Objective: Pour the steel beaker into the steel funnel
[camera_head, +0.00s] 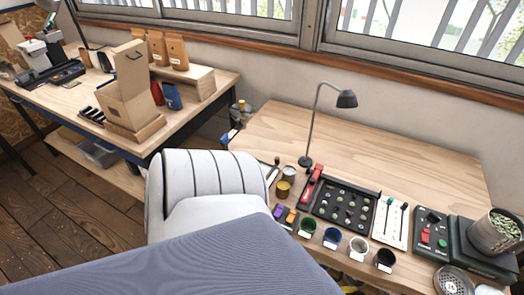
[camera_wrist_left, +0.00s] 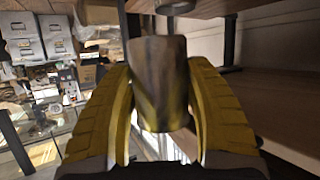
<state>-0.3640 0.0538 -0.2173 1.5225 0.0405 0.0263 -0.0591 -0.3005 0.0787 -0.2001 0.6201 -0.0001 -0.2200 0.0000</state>
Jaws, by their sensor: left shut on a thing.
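In the left wrist view, the yellow-padded fingers of my left gripper (camera_wrist_left: 162,110) are shut on a steel beaker (camera_wrist_left: 160,75), one finger on each side. The beaker is a smooth grey metal cylinder with yellow reflections. Its contents cannot be seen from here. A small round grey metal piece (camera_wrist_left: 176,7) shows above the beaker at the top edge; I cannot tell whether it is the steel funnel. I cannot make out the funnel in the head view.
In the head view, a wooden desk (camera_head: 400,140) carries a lamp (camera_head: 345,99), a button panel (camera_head: 345,203) and several small cups. A metal container of green beans (camera_head: 497,232) stands at the right. A large white and blue-grey shape blocks the lower middle.

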